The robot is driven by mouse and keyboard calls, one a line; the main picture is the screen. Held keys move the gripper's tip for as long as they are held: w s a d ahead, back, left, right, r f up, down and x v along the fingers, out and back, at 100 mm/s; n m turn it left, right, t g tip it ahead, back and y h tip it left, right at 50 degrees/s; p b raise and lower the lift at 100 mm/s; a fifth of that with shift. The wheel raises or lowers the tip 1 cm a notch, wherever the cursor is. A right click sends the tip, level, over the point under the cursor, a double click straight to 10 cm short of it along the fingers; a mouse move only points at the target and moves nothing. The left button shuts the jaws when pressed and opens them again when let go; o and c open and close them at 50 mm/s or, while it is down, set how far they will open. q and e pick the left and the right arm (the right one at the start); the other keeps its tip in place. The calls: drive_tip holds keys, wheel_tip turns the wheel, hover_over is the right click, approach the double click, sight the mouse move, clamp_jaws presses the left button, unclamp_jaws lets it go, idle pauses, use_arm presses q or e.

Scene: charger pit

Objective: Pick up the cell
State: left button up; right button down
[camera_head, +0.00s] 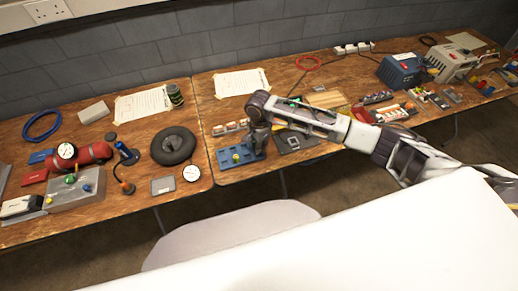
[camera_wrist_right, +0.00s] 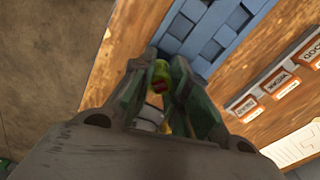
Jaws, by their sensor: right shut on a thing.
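My right gripper (camera_head: 257,142) is at the blue block (camera_head: 227,155) near the front edge of the middle table. In the right wrist view my gripper (camera_wrist_right: 163,82) is shut on a small green-yellow cell (camera_wrist_right: 161,70) with a red mark, held between the fingertips. The blue block with square pockets (camera_wrist_right: 220,28) lies just beyond the fingertips. I cannot tell whether the cell is clear of the block. In the head view the gripper hides the block's right end, and the cell cannot be made out. My left gripper is not in view.
Labelled orange-and-white items (camera_wrist_right: 278,84) stand beside the block. A dark flat device (camera_head: 295,141) lies right of it. A paper (camera_head: 241,82) lies behind the gripper, near the wall.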

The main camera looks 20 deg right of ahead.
drive_tip(key=shift+r, duration=3.05)
